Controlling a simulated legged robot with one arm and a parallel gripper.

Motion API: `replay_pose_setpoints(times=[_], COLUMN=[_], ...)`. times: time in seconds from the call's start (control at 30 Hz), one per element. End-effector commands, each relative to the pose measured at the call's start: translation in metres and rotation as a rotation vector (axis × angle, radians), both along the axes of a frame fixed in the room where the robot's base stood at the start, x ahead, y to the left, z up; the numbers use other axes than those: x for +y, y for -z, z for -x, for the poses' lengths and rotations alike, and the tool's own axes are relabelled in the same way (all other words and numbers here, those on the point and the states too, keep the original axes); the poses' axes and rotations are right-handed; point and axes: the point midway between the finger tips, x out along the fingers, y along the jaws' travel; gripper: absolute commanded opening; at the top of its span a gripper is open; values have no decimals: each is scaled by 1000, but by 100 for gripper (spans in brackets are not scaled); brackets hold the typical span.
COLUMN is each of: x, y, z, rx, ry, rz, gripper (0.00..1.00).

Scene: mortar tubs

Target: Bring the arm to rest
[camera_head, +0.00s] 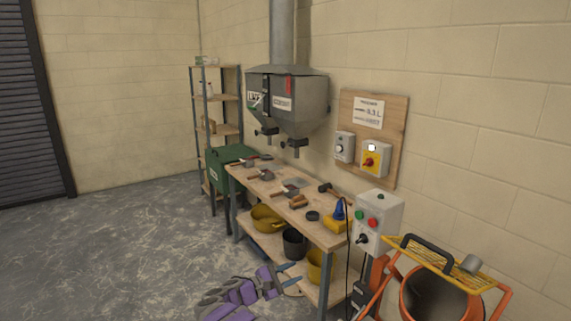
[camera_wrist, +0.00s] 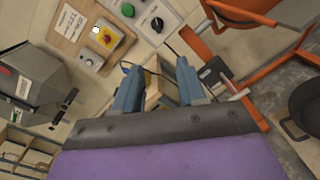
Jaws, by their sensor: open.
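My purple arm (camera_head: 240,292) shows at the bottom of the head view, low over the floor in front of the workbench. My gripper (camera_head: 291,275) is at its right end, beside the lower part of the bench. In the wrist view the two blue-grey fingers of my gripper (camera_wrist: 158,88) stand apart. I see nothing held between them; part of the bench shows behind the gap.
A wooden workbench (camera_head: 262,188) with tools on top and tubs on its lower shelf stands along the wall. A control box (camera_head: 377,222) and an orange mixer (camera_head: 435,290) stand at the right. A grey hopper (camera_head: 287,100) hangs above. The floor at left is clear.

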Motion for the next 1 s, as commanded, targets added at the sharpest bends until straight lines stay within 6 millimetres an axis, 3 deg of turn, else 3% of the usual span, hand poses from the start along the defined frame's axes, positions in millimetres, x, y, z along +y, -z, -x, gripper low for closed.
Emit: replay_pose_setpoints(times=[0.27,0.47,0.77,1.0], x=[-50,-96,-178,-228], y=[-33,-69,-121,-145], z=[9,32,104,182], rx=[-4,-13,-40,-72], ry=[83,187,402,580], rz=[-43,-99,-264,-437], gripper=[40,40,40,40])
